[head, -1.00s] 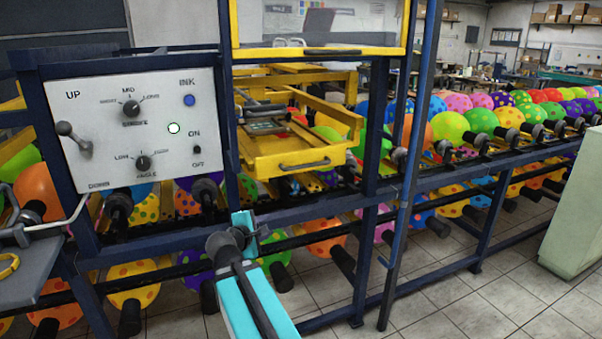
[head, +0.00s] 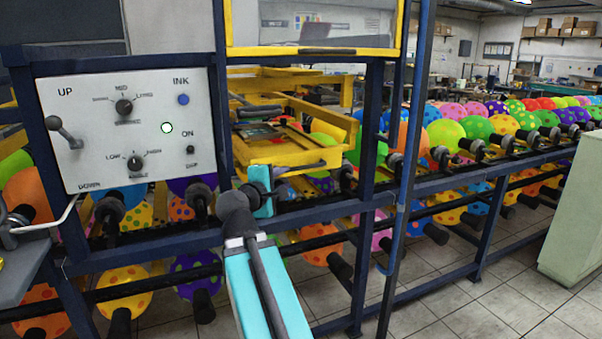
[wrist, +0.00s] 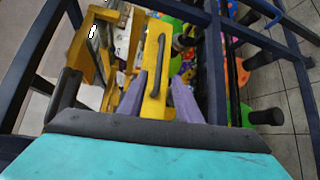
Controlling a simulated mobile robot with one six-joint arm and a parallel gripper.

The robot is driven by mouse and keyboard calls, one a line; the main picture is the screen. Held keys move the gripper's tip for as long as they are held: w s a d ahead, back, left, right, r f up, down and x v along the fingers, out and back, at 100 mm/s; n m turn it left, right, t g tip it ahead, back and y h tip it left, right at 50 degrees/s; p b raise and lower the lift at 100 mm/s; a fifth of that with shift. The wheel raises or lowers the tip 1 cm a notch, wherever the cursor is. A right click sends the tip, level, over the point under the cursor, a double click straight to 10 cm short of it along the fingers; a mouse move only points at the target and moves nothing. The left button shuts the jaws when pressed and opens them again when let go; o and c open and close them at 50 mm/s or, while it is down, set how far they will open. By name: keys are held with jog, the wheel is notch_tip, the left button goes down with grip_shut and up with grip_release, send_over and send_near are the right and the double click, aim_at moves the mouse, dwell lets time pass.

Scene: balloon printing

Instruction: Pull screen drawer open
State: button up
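The yellow screen drawer (head: 290,153) sits in the blue frame to the right of the control panel, with a dark bar handle on its front edge. In the wrist view, the drawer's yellow front (wrist: 154,62) and its dark handle (wrist: 153,66) lie ahead of my gripper (wrist: 160,82). The two greyish-purple fingers are apart, one on each side of the yellow front's near end. I see nothing held between them, and cannot tell whether they touch the drawer. In the head view, my teal arm covers part of the drawer's lower edge and the fingers do not show clearly.
A white control panel (head: 126,128) with knobs and a lever is at the left. Blue frame posts (head: 367,150) stand beside the drawer. Rows of dotted balloons (head: 446,133) on dark holders run right and below. A pale green cabinet (head: 574,215) stands at the right.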

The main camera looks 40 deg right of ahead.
aim_at(301, 168)
jog(key=shift+w+d, duration=0.1)
jog(key=shift+d, duration=0.05)
jog(key=p+x, duration=0.2)
jog(key=p, duration=0.2)
jog(key=shift+w+d+r, duration=0.15)
jog(key=shift+d, duration=0.2)
jog(key=p, duration=0.2)
jog(key=d+p, duration=0.1)
jog(key=p, duration=0.2)
jog(key=shift+w+d, duration=0.1)
jog(key=shift+w, duration=0.2)
jog(key=p, duration=0.2)
jog(key=d+p, duration=0.1)
jog(key=p, duration=0.2)
jog(key=shift+w+f, duration=0.15)
jog(key=shift+f, duration=0.1)
jog(key=shift+p+x, duration=1.25)
jog(key=shift+x, duration=2.95)
jog(key=shift+f, duration=0.1)
